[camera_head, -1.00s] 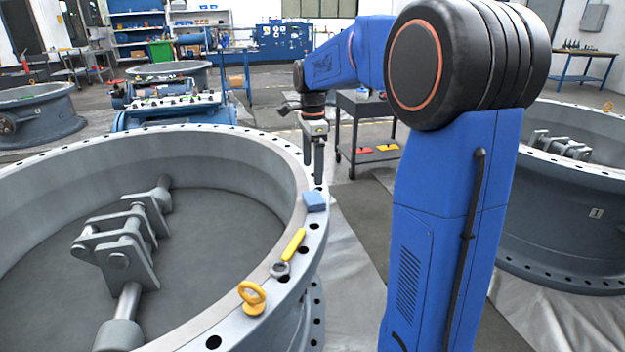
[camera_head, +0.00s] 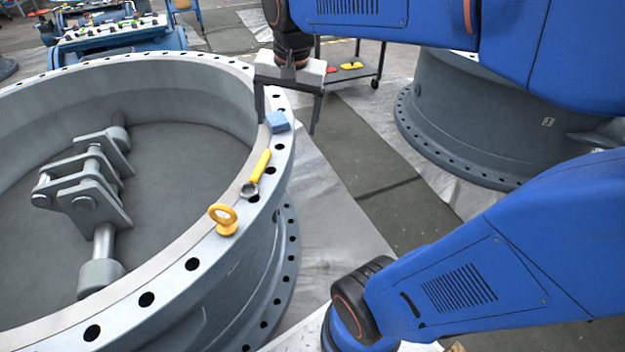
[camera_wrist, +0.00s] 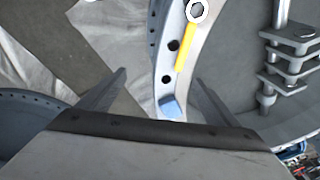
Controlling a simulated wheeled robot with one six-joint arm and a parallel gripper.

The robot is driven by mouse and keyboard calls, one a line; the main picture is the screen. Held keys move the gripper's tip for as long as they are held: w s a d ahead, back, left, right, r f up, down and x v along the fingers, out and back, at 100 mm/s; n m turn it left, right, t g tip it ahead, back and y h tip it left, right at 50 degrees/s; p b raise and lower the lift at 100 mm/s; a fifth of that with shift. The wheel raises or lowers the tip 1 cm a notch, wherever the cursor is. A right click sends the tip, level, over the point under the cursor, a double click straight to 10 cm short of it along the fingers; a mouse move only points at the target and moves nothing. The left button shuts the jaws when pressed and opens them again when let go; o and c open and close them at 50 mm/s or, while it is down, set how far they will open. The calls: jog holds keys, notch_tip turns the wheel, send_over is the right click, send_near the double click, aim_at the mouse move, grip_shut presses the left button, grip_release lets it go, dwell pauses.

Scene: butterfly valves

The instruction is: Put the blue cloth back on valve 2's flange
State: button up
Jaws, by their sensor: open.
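The blue cloth (camera_head: 278,121), a small folded block, lies on the flange (camera_head: 192,263) of the large grey valve at left. It also shows in the wrist view (camera_wrist: 171,107), between my fingers in the picture. My gripper (camera_head: 287,112) is open and empty, with its fingers spread wide around the cloth's spot as seen from the head. In the wrist view the fingertips (camera_wrist: 160,74) stand apart on both sides of the cloth. I cannot tell the height gap between fingers and cloth. No valve number is readable on this valve.
A yellow-handled wrench (camera_head: 256,173) and a yellow eyebolt (camera_head: 224,219) sit on the same flange, nearer the camera. Another large valve (camera_head: 480,120) stands at right. A dark cart (camera_head: 350,68) with red and yellow items stands behind. Floor between the valves is clear.

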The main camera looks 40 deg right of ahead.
jog(key=s+a+f+n+t, duration=0.1)
jog(key=s+f+n, duration=0.3)
jog(key=s, duration=0.2)
jog(key=s+a+f+n+t, duration=0.1)
jog(key=s+f+n, duration=0.2)
jog(key=s+n, duration=0.2)
jog(key=s, duration=0.2)
jog(key=shift+s+a+f, duration=0.3)
jog(key=shift+a+f, duration=0.05)
dwell(0.4)
